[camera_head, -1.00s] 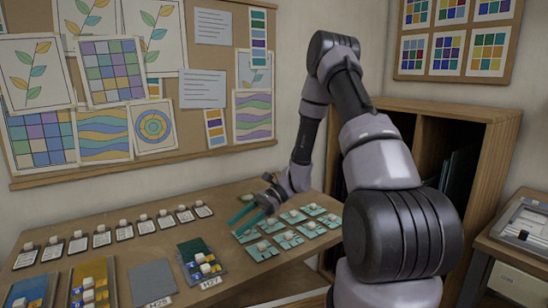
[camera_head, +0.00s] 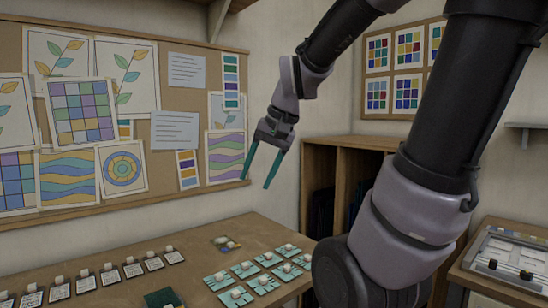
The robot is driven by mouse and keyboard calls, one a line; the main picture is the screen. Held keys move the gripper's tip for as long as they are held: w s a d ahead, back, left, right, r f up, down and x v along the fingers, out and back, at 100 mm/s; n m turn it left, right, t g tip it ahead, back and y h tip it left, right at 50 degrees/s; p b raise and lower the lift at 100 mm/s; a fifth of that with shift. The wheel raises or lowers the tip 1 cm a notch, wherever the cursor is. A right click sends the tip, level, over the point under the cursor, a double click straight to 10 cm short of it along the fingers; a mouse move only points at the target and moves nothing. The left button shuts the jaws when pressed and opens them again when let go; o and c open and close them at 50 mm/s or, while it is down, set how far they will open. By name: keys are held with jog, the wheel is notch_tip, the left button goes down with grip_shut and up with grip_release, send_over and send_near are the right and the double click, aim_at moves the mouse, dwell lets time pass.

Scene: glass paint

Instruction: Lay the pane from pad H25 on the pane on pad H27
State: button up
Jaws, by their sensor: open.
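My gripper (camera_head: 258,182) is raised in the air in front of the wall board. Its two teal fingers hang down, apart, with nothing between them. The back edge of a dark green pane (camera_head: 163,298), where pad H27 lay, shows at the bottom edge of the picture. Most of it is cut off. Pad H25 is below the picture and not visible.
Several teal tiles (camera_head: 243,270) with white knobs lie in rows on the table (camera_head: 190,238). Several labelled cards (camera_head: 133,268) with knobs line the left. A wooden cabinet (camera_head: 345,160) stands behind my arm, and a side table with a tray (camera_head: 515,260) is at right.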

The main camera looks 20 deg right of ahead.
jog(key=s+d+r+n+t+h, duration=0.1)
jog(key=s+d+r+t, duration=0.1)
jog(key=s+r+t, duration=0.1)
jog(key=shift+v, duration=0.75)
dwell(0.7)
